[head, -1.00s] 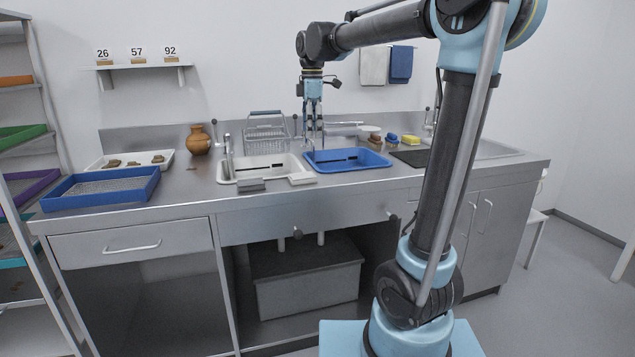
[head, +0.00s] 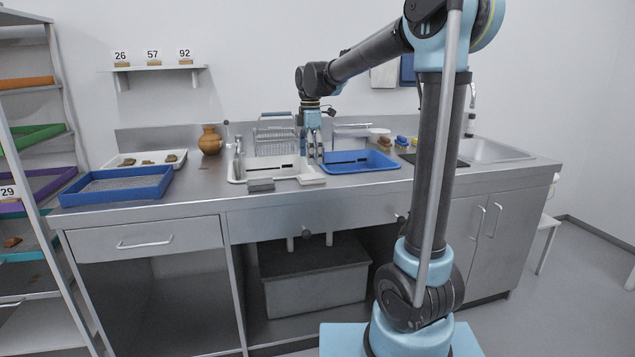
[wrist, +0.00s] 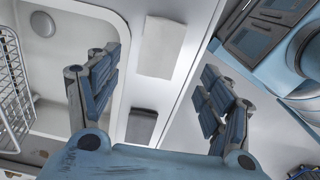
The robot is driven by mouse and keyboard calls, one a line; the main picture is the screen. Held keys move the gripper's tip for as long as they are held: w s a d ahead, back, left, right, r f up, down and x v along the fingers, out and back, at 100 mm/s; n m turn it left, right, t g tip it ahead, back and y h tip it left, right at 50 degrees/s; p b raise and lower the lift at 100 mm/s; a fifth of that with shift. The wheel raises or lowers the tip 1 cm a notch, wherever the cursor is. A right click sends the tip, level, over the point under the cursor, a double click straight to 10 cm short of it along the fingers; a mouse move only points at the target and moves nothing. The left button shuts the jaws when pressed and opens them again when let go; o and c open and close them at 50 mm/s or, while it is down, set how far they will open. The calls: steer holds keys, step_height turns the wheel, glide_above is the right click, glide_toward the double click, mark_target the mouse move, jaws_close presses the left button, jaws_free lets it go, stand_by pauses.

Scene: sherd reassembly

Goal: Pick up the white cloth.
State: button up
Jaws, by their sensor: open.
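A flat white cloth (head: 312,180) lies at the front edge of the counter, just in front of the gap between the white basin and the blue tray. It shows as a pale rectangle in the wrist view (wrist: 163,47), between my two fingers. My gripper (head: 314,155) points down, open and empty, above and behind the cloth. In the wrist view my gripper (wrist: 160,62) has its fingers spread wide on either side of the cloth, apart from it.
A grey block (head: 260,185) lies left of the cloth. The white basin (head: 237,179) and blue tray (head: 365,167) stand close behind. A wire rack (head: 273,135) is at the back. Another blue tray (head: 118,196) is at the left. The counter between is bare.

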mark_target(310, 176)
steer(key=shift+w+a+f, duration=0.1)
steer(key=shift+f, duration=1.7)
steer(key=shift+w+f, duration=0.1)
steer(key=shift+f, duration=1.65)
steer(key=c, duration=1.1)
